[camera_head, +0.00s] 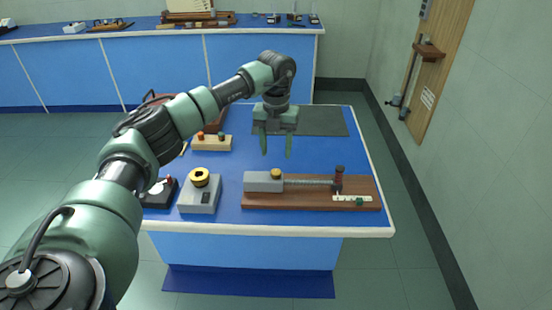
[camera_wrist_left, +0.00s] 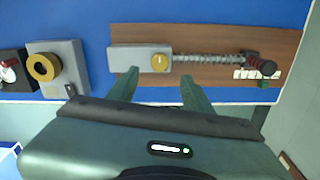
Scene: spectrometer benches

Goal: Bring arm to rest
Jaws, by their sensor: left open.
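My left arm comes in from the left in the head view and reaches over the blue bench. My left gripper (camera_head: 276,145) is open and empty, its two green fingers pointing down above the bench top. In the left wrist view the open fingers (camera_wrist_left: 157,88) show below a wooden board (camera_wrist_left: 200,73). The gripper is apart from the things on the bench as far as I can see. My right gripper does not show.
The bench (camera_head: 228,206) bears a board (camera_head: 310,203) with a grey block, threaded rod and dark red knob. Left of it are a grey box with a yellow ring (camera_head: 200,194) and a dark switch box (camera_head: 160,192). A dark mat (camera_head: 322,121) lies behind. A wall stands right.

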